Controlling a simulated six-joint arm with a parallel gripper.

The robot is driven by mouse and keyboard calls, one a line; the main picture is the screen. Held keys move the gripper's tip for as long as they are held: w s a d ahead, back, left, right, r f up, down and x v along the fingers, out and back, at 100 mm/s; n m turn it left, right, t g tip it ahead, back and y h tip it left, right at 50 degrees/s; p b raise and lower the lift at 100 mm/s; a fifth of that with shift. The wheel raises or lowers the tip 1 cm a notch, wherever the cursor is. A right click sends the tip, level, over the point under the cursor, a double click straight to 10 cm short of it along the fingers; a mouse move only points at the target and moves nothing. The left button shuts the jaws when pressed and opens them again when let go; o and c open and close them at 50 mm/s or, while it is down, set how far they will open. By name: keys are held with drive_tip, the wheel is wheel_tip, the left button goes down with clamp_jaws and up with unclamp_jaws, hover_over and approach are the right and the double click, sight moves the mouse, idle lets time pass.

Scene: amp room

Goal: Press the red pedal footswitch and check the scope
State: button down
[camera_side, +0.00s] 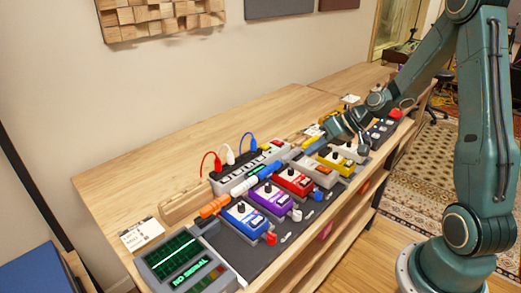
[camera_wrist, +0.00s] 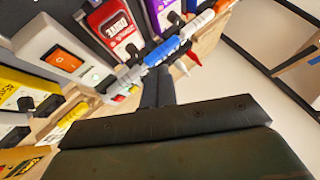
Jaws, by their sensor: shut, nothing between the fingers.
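The red pedal (camera_side: 294,181) sits in the row on the dark pedalboard, between the purple pedal (camera_side: 270,198) and a grey box with an orange switch (camera_side: 319,171). In the wrist view the red pedal (camera_wrist: 110,18) is at the top edge, partly cut off. My gripper (camera_side: 359,138) is toward the far right end of the pedal row, away from the red pedal. In the wrist view my gripper (camera_wrist: 158,85) is shut and empty.
A blue pedal (camera_side: 246,220) is nearest the scope. Yellow pedals (camera_side: 336,160) stand near my gripper. Behind the row are a power strip (camera_side: 240,172) with coloured cables and a line of joined plugs (camera_side: 238,195). The wooden bench top (camera_side: 150,178) behind is mostly clear.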

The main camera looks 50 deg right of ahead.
sight(310, 181)
drive_tip(key=shift+f, duration=3.75)
drive_tip(key=shift+f, duration=0.9)
idle(0.4)
drive_tip(key=shift+r, duration=0.9)
drive_tip(key=shift+r, duration=2.5)
